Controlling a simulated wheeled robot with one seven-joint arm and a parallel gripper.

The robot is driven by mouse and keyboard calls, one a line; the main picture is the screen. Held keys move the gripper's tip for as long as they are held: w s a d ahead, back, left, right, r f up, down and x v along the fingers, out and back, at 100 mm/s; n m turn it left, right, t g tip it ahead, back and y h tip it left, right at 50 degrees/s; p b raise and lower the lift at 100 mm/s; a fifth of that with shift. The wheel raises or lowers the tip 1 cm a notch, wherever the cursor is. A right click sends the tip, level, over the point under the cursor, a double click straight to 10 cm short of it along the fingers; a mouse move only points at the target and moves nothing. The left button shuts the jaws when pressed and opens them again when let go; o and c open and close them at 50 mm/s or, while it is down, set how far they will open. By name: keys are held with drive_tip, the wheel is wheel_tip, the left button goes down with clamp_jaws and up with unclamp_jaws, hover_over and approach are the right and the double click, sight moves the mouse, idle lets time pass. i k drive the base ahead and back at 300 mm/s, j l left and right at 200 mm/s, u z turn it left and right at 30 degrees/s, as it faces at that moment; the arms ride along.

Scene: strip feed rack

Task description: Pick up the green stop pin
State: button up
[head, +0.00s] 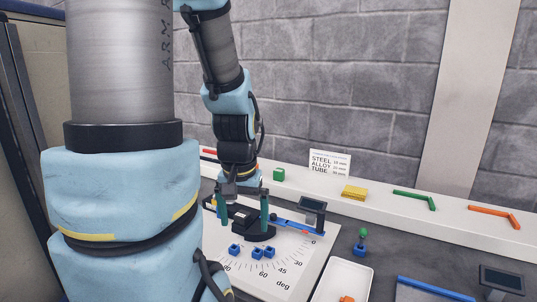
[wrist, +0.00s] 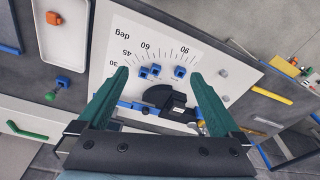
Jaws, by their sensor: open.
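The green stop pin (head: 363,233) has a round green head and stands upright at a blue block (head: 360,250), right of the white angle board (head: 300,272). In the wrist view the pin's green head (wrist: 50,95) shows at the left beside the blue block (wrist: 63,81). My gripper (head: 244,222) is open, with its two green fingers apart over the angle board, left of the pin. In the wrist view my gripper (wrist: 159,73) has nothing between its fingertips except the view of the board below. The pin is well outside the fingers.
Several small blue blocks (head: 256,252) and a black and blue fixture (head: 252,222) are on the board. A white tray (head: 366,284) holds an orange piece.

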sight(364, 232)
drive_tip(key=u, duration=0.75)
drive_tip(key=k+l+u, duration=0.65)
drive_tip(key=u, duration=0.15)
drive_tip(key=k+l, duration=0.3)
drive_tip(key=k, duration=0.25)
